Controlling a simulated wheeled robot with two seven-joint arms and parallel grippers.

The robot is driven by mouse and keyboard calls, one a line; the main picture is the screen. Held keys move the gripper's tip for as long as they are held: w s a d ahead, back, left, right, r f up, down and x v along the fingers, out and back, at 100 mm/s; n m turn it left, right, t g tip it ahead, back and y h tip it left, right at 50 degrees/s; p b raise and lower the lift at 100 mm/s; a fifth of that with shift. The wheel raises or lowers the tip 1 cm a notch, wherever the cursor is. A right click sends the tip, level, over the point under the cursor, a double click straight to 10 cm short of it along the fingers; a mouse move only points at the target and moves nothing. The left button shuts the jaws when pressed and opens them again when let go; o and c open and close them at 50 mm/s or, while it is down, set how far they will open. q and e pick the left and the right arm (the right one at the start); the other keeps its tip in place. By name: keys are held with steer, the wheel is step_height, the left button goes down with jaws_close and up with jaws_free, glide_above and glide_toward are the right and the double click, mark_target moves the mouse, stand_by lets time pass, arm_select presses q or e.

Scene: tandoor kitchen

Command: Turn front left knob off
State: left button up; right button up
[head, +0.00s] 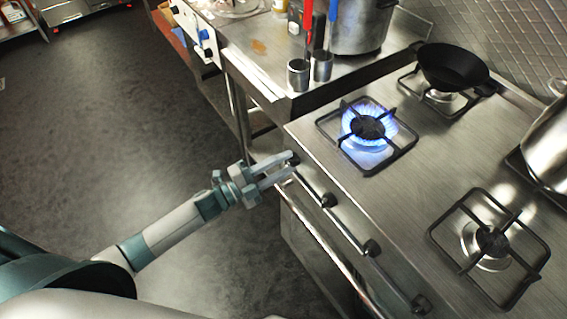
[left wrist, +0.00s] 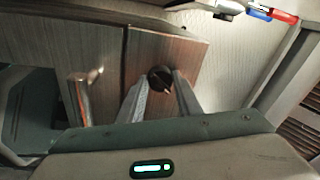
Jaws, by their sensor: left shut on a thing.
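The front left burner (head: 367,129) is lit with a ring of blue flame. The knob at the far left end of the stove's front panel (head: 293,158) is dark and round. My left gripper (head: 284,173) is at this knob, with its fingers closed around it. In the left wrist view the knob (left wrist: 160,78) sits between the two fingertips (left wrist: 161,88), and a pale mark shows on it. My right gripper is not in view.
More knobs, such as the second one (head: 328,200), line the front panel above a long rail (head: 322,243). A black pan (head: 452,67) sits on the back left burner. The front right burner (head: 491,240) is unlit and bare. A steel counter (head: 262,72) adjoins the stove.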

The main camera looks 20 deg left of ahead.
arm_select(q)
steer(key=n, duration=0.4)
steer(key=shift+t+p, duration=0.3)
steer(key=shift+n+y, duration=0.3)
steer(key=shift+n, duration=0.7)
steer(key=shift+s+n+p, duration=0.1)
steer(key=shift+n+p, duration=0.25)
steer(key=shift+n, duration=0.65)
steer(key=shift+d+f+n, duration=0.1)
steer(key=shift+n, duration=0.2)
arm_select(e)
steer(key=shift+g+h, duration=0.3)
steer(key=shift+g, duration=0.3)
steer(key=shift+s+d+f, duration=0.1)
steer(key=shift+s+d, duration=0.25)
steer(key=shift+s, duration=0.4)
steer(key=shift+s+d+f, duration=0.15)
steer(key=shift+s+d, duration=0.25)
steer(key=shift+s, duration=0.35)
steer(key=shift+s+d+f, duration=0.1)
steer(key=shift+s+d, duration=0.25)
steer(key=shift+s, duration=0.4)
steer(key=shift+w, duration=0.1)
arm_select(q)
steer(key=o, duration=1)
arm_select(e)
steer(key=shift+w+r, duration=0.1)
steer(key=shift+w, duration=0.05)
arm_select(q)
steer(key=shift+o, duration=0.2)
